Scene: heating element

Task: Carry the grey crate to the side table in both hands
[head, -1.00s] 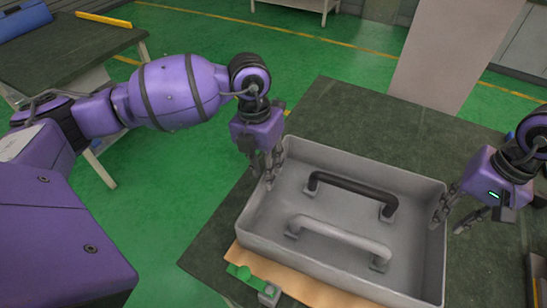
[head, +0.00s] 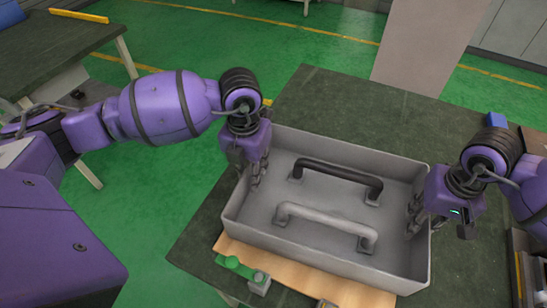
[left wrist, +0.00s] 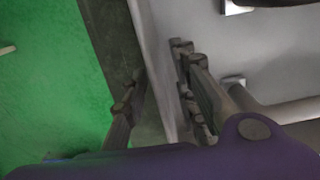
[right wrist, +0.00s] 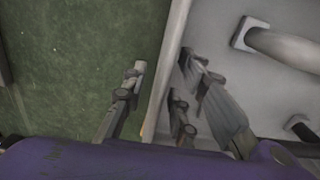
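The grey crate (head: 330,272) is an open shallow box on the dark green table top (head: 330,100). A black handle (head: 338,172) and a light grey handle (head: 325,219) are inside it. My left gripper (head: 250,172) straddles the crate's left wall, one finger inside and one outside; the left wrist view shows the wall (left wrist: 158,60) between the parted fingers. My right gripper (head: 438,225) straddles the right wall the same way. The right wrist view shows a gap between its outer finger and the wall (right wrist: 172,70). Both look open.
Another dark-topped table (head: 60,50) stands at the upper left, with a yellow bar (head: 78,15) on it. Green floor (head: 190,45) lies between the tables. A brown board (head: 290,272) and a green part (head: 237,266) are at the crate's near side. A pale panel (head: 430,40) stands behind.

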